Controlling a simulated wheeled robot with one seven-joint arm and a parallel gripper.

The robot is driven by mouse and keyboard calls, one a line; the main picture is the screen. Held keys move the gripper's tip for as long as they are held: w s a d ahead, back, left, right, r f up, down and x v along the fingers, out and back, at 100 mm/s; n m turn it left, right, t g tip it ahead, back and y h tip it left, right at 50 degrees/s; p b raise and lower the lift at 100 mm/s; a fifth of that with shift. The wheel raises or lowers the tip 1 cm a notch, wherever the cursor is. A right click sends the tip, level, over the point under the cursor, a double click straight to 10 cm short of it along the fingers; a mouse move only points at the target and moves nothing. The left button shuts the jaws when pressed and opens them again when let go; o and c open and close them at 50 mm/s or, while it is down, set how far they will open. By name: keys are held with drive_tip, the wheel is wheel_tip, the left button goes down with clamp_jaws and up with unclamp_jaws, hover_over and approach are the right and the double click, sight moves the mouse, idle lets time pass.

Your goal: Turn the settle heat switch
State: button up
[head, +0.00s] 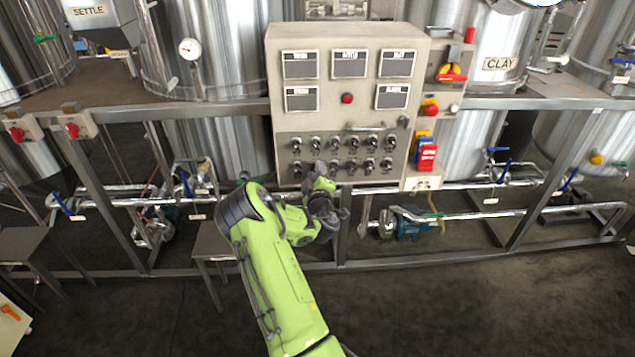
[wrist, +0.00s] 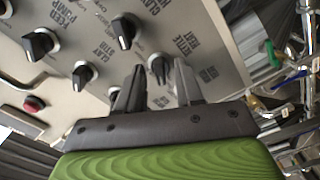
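The control panel (head: 345,130) carries two rows of black rotary switches below its screens. In the wrist view, a black switch (wrist: 160,68) shows between my fingers, beside a label that seems to read SETTLE HEAT (wrist: 187,45). My gripper (wrist: 160,75) is open, one finger on each side of that switch. Whether the fingers touch it cannot be told. In the head view, my gripper (head: 318,172) is at the lower left part of the panel and hides part of the bottom switch row.
Other switches stand close by, such as one above (wrist: 124,31) and one to the left (wrist: 84,74). A red button (wrist: 33,104) and a metal handle are on the panel. Pipes (head: 440,187) and frame rails run below and beside it. Steel tanks (head: 232,50) stand behind.

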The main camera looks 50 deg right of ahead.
drive_tip(key=b+v, duration=0.7)
drive_tip(key=v, duration=0.8)
drive_tip(key=shift+s+a, duration=0.1)
drive_tip(key=shift+a, duration=0.05)
